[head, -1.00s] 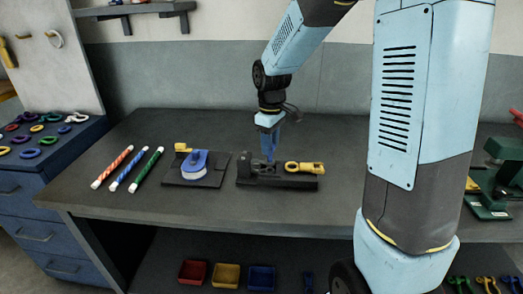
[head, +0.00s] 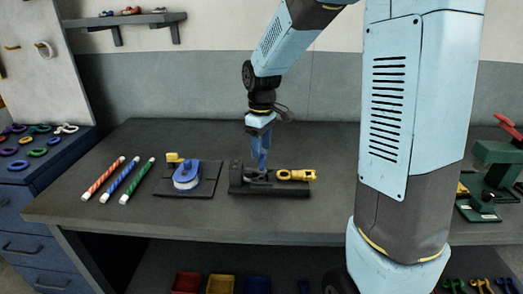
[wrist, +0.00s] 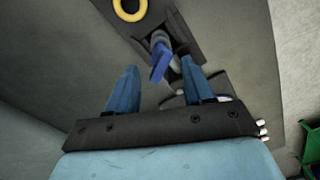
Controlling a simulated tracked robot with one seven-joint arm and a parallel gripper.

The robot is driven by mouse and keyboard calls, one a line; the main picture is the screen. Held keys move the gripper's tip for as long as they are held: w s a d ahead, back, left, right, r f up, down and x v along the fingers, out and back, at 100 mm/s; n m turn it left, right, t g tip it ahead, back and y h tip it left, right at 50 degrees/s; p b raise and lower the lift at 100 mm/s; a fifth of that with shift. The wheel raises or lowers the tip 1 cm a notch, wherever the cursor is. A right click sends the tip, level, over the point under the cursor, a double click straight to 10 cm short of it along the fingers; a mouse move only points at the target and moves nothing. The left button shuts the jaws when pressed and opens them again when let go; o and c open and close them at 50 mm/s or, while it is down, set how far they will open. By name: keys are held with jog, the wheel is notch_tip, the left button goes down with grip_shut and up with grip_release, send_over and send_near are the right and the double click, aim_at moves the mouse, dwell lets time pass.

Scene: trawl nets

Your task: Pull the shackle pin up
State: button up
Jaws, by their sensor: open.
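A black fixture (head: 262,190) lies on the workbench, with a yellow shackle (head: 290,175) on its right part. In the wrist view, the yellow ring end (wrist: 130,9) shows at the top. The shackle pin (wrist: 160,62), with a flat blue head and grey parts beside it, shows between my fingers. My gripper (head: 262,163) points down over the left part of the fixture. In the wrist view my gripper (wrist: 158,70) is open, its two blue fingers on either side of the pin head with gaps. In the head view the fingers hide the pin.
A black plate with a blue-and-white block (head: 186,176) lies left of the fixture. Red, blue and green striped rods (head: 122,180) lie farther left. A green machine (head: 495,175) stands at the right. The bench front is clear.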

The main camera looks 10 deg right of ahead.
notch_tip(320, 180, up, 12)
dwell(0.4)
jog(key=shift+s, duration=0.1)
jog(key=s+d+r+m+t, duration=0.1)
jog(key=s+d+m, duration=0.3)
jog(key=s, duration=0.7)
jog(key=s+d+r+m+t, duration=0.1)
jog(key=s+d+m+t, duration=0.2)
jog(key=s, duration=0.9)
jog(key=m+t, duration=0.1)
jog(key=m, duration=0.1)
jog(key=shift+d+m+t, duration=0.3)
jog(key=shift+d, duration=0.1)
